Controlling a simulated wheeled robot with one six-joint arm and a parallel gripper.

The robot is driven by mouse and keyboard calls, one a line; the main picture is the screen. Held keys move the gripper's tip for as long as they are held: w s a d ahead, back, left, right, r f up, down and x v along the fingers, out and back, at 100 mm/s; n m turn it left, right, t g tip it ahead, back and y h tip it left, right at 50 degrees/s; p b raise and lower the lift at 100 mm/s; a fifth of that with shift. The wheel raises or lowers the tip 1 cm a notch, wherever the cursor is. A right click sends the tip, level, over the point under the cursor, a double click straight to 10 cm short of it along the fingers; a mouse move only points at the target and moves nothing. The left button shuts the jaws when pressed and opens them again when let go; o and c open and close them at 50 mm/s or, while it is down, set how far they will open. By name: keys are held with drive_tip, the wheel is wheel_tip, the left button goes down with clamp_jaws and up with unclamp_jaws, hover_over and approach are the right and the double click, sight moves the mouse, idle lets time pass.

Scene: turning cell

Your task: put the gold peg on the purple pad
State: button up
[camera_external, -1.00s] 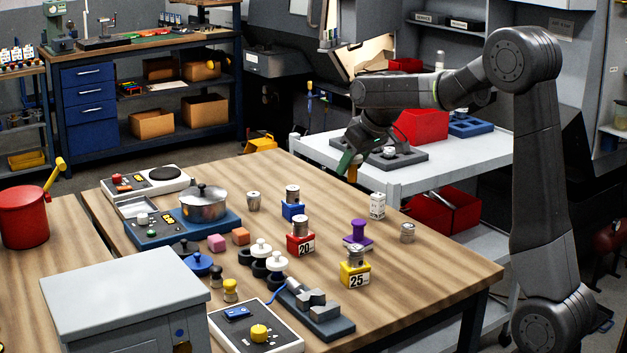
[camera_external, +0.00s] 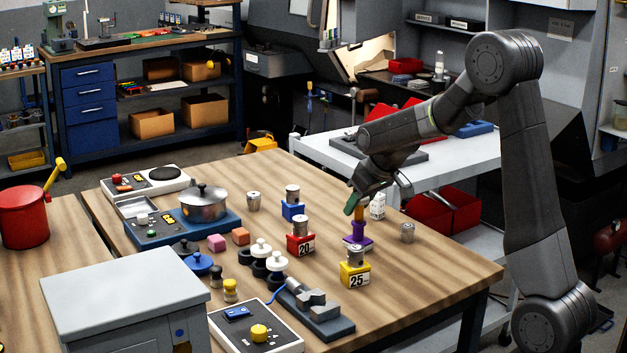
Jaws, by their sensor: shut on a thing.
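My gripper (camera_external: 366,200) is shut on the gold peg (camera_external: 358,211) and points down over the right part of the wooden table. The fingers hide part of the peg. The purple pad (camera_external: 357,241) lies on the table, with a purple spool-shaped post (camera_external: 357,229) standing up from it. The peg's lower end shows just above the top of this post. From this angle I cannot tell whether the two touch.
A yellow block marked 25 (camera_external: 356,275) stands in front of the pad, and a red block marked 20 (camera_external: 299,245) stands left of it. The table's right front is clear.

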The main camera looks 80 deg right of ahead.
drive_tip(key=shift+f, duration=0.15)
drive_tip(key=o, duration=1.1)
drive_tip(key=shift+r, duration=0.4)
drive_tip(key=v, duration=1.1)
drive_tip(key=shift+s+r+b, duration=0.2)
drive_tip(key=shift+r+b, duration=0.05)
drive_tip(key=shift+b, duration=0.1)
drive_tip(key=shift+a, duration=0.15)
